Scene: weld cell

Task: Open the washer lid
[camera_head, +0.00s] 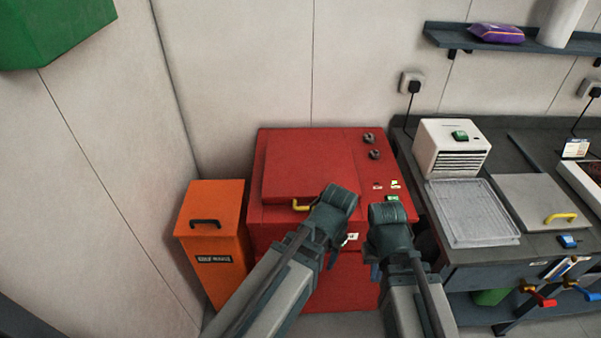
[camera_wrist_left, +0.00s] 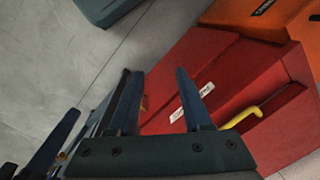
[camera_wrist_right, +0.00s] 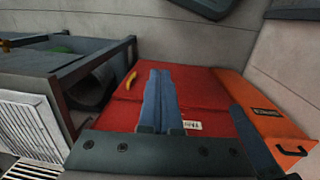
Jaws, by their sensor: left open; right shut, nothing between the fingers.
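The red washer (camera_head: 345,160) stands against the back wall, its flat lid (camera_head: 308,165) lying closed. A yellow handle (camera_head: 301,206) sits at the lid's front edge. In the head view my left gripper (camera_head: 338,205) is just right of the handle, partly covering the washer front. In the left wrist view its two fingers (camera_wrist_left: 155,85) are spread and empty, and the handle (camera_wrist_left: 242,118) lies to their right, apart. My right gripper (camera_head: 388,225) is at the washer's front right.
An orange bin (camera_head: 211,235) stands close at the washer's left. A shelf (camera_head: 480,40) hangs above. The space over the lid is clear.

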